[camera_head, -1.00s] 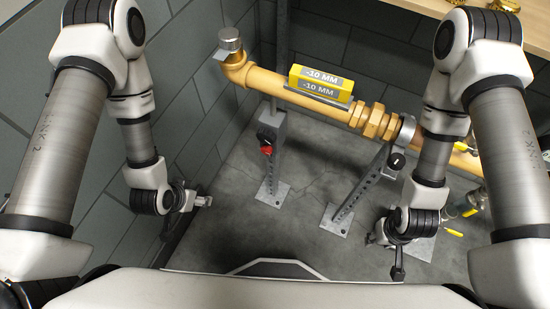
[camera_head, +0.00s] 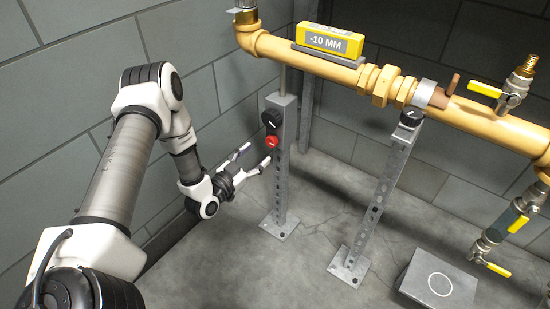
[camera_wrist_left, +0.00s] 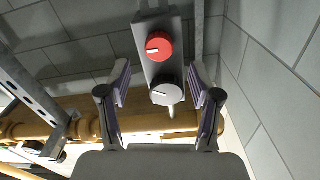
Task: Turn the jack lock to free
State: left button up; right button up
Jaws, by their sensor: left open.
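A grey post (camera_head: 285,170) under the pipe's left end carries a black knob (camera_head: 271,118) with a red knob (camera_head: 272,142) just below it. No label tells which is the jack lock. My right gripper is out of view.
A yellow pipe (camera_head: 315,61) runs above, bearing a yellow level (camera_head: 331,40) reading -10 MM. A grey box (camera_head: 437,282) lies on the floor. The wall is close on the left.

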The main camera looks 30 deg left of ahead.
aim_at(270, 143)
pick_arm(q)
jog(key=w, duration=0.2)
jog(key=w+b, duration=0.1)
jog(key=w, duration=0.3)
jog(key=shift+d+b, duration=0.3)
jog(key=shift+b, duration=0.1)
jog(key=shift+w, duration=0.25)
jog(key=c, duration=1.1)
jog(key=shift+c, duration=0.2)
